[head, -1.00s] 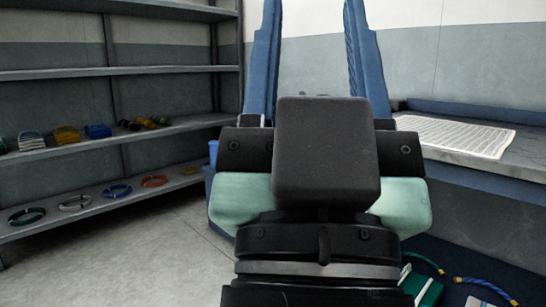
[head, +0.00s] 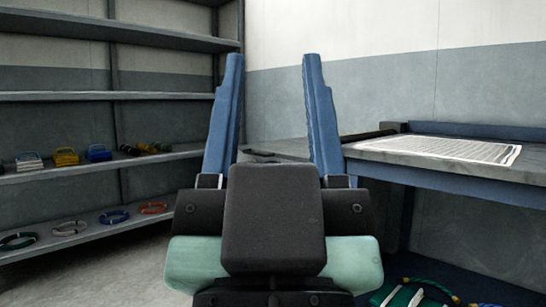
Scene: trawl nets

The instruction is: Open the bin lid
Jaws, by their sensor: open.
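My gripper (head: 273,62) points away from me with its two blue fingers raised and spread wide. Nothing is between the fingertips. Beyond the fingers, low between them, a flat grey surface (head: 289,147) shows with a dark piece on it. I cannot tell whether this is the bin lid or part of the bench. No bin body can be made out; my gripper's dark housing and pale green sides cover the area below that surface.
A grey shelf unit (head: 105,96) stands on the left with coloured coils and small packs. A bench (head: 370,149) on the right bears a white printed sheet (head: 442,149). Green items and rope (head: 411,294) lie below it. Grey floor (head: 140,274) is clear at lower left.

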